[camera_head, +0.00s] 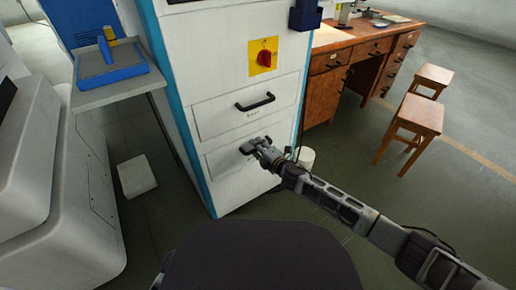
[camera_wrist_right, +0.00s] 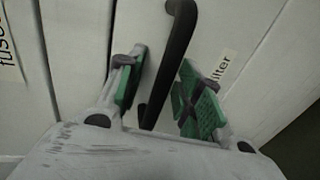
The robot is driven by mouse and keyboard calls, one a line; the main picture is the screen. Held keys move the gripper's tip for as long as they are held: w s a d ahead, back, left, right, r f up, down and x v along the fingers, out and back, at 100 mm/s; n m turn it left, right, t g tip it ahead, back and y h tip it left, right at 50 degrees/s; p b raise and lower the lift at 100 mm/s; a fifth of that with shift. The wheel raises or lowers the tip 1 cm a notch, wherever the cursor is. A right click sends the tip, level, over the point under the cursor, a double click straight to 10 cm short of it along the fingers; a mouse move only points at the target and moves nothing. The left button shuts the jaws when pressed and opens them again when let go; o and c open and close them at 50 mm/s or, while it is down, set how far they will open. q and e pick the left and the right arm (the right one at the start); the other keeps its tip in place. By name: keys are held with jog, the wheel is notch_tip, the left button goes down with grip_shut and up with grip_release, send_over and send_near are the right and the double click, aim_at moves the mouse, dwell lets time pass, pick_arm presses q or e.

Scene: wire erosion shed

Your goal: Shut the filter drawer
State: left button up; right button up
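The filter drawer (camera_head: 222,160) is the lower drawer in the white cabinet. Its "filter" label (camera_wrist_right: 222,66) shows in the right wrist view beside a black bar handle (camera_wrist_right: 176,48). My right gripper (camera_head: 255,146) is at this drawer's front and covers most of the handle in the head view. In the right wrist view its green-padded fingers (camera_wrist_right: 165,92) are apart, one on each side of the handle, with visible gaps. I cannot clearly tell how far the drawer stands out. My left gripper is not in view.
The upper drawer (camera_head: 220,115) has its own black handle (camera_head: 255,102); a red rotary switch (camera_head: 264,57) sits above. A wooden desk (camera_head: 325,90) and stools (camera_head: 418,115) stand right. A small white bin (camera_head: 306,157) is beside the cabinet. A white block (camera_head: 137,176) lies on the left floor.

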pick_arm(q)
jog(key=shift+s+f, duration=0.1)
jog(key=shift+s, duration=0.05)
pick_arm(e)
jog(key=v, duration=1.2)
dwell(0.4)
jog(key=shift+s+a, duration=0.1)
dwell(0.6)
